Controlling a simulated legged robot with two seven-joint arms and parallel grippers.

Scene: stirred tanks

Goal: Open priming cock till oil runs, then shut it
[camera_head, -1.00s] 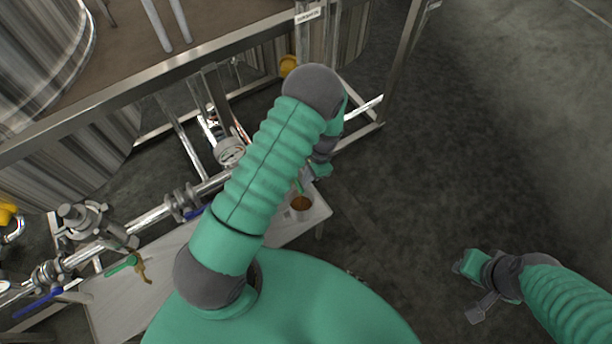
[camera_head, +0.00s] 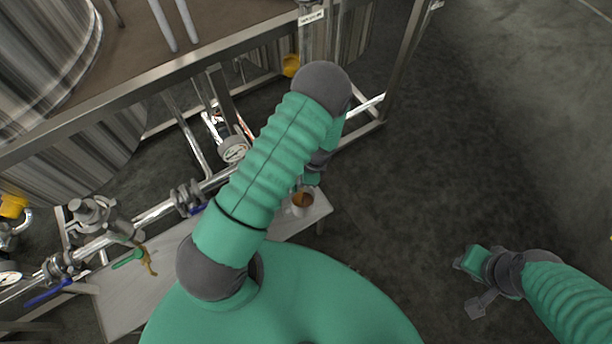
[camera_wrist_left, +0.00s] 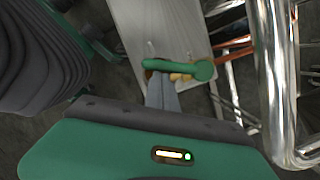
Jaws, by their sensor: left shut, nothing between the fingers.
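In the left wrist view a green-handled cock (camera_wrist_left: 195,69) with brass-coloured parts sits above a pale board. My left gripper (camera_wrist_left: 163,92) is shut and empty, its grey fingertips right at the green handle; I cannot tell whether they touch. In the head view my left arm hides this cock, and the hand (camera_head: 312,177) shows only partly, above a pale cup (camera_head: 302,208) with brown contents. Another green-handled cock (camera_head: 128,258) with a brass spout is at lower left. My right gripper (camera_head: 474,285) hangs clear over the floor, its finger gap unclear.
A steel pipe (camera_head: 153,215) with valves and blue handles runs along the pale bench (camera_head: 115,300). A pressure gauge (camera_head: 234,149) stands beside my left arm. A steel frame (camera_head: 100,108) and tanks stand behind. The dark floor (camera_head: 480,130) on the right is clear.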

